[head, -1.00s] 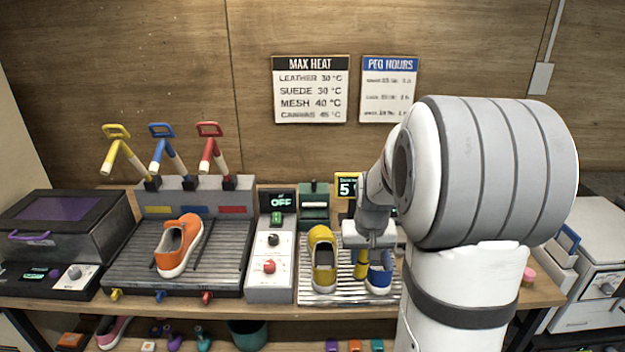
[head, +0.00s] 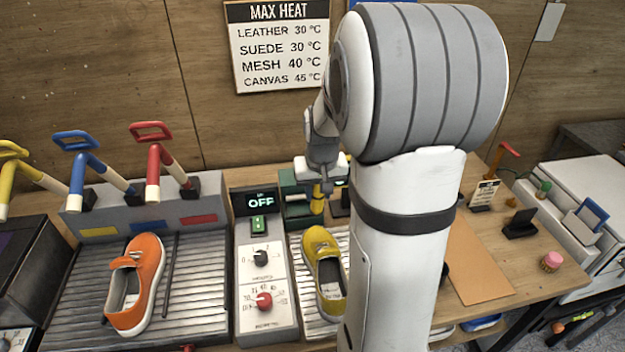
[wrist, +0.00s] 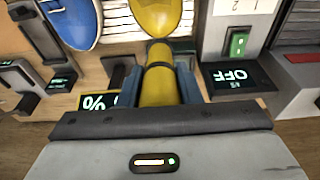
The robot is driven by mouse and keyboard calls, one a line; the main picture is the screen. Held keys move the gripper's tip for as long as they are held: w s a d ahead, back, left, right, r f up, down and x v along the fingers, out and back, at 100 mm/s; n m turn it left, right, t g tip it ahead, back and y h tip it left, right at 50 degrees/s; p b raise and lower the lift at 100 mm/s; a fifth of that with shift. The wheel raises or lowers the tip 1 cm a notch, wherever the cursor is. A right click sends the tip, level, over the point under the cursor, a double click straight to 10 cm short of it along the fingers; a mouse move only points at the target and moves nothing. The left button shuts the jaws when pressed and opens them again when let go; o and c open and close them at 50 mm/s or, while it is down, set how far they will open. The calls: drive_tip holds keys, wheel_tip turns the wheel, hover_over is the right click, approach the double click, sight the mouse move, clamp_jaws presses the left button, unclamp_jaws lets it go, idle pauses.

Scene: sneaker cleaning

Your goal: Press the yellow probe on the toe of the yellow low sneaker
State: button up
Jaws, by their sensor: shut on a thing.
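My gripper (head: 319,184) is shut on the yellow probe (head: 317,201), a short yellow cylinder with a dark band near its end. In the wrist view the probe (wrist: 159,86) sits between the two fingers and points at the toe of the yellow low sneaker (wrist: 155,14). In the head view the sneaker (head: 322,250) lies on a ribbed rack, toe toward the back wall. The probe is just behind and above the toe. I cannot tell whether its tip touches the shoe.
A control box (head: 265,290) with an OFF display (head: 261,201) stands left of the yellow sneaker. A blue sneaker (wrist: 72,20) is beside it in the wrist view. An orange sneaker (head: 136,284) lies on the left rack. A green device (head: 295,206) stands behind the rack.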

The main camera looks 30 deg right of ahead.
sight(318, 214)
drive_tip(key=shift+f+b, duration=2)
drive_tip(key=shift+f, duration=0.95)
drive_tip(key=shift+s+f+b, duration=0.1)
drive_tip(key=shift+f+b, duration=0.4)
drive_tip(key=shift+f, duration=0.05)
drive_tip(key=shift+r+p, duration=2.4)
drive_tip(key=shift+r, duration=1.2)
drive_tip(key=shift+f, duration=0.1)
